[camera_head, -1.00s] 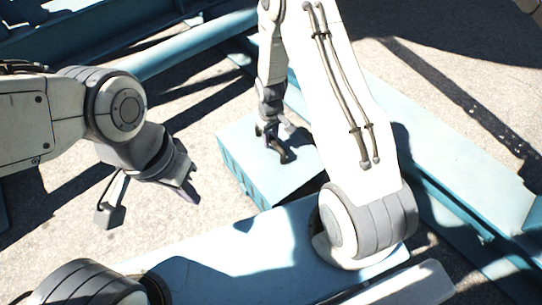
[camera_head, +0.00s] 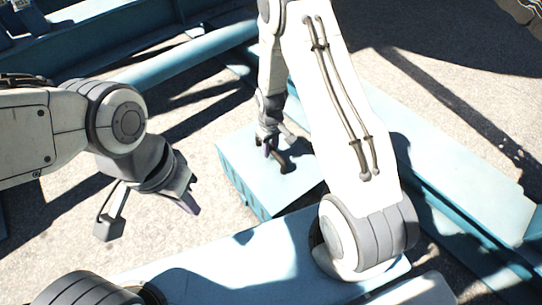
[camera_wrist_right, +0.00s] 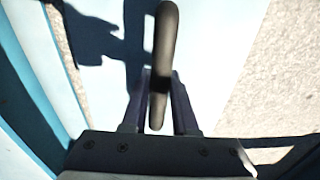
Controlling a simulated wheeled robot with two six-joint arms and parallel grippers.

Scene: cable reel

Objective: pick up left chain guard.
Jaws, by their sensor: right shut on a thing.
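A light blue box-like cover (camera_head: 240,185), which looks like the left chain guard, sits at the middle of the head view. A dark bent handle (camera_head: 283,165) shows at its top. My right gripper (camera_head: 270,146) points down over the cover and is shut on this handle. In the right wrist view the handle (camera_wrist_right: 165,45) stands between the two fingers (camera_wrist_right: 158,105), with the pale top of the cover (camera_wrist_right: 205,50) beyond. I cannot tell whether the cover touches what is below.
A blue pipe (camera_head: 190,60) runs behind the cover. A blue beam (camera_head: 450,170) lies to the right. Sunlit grey ground (camera_head: 55,215) shows between the blue frame parts. My right arm hides part of the scene.

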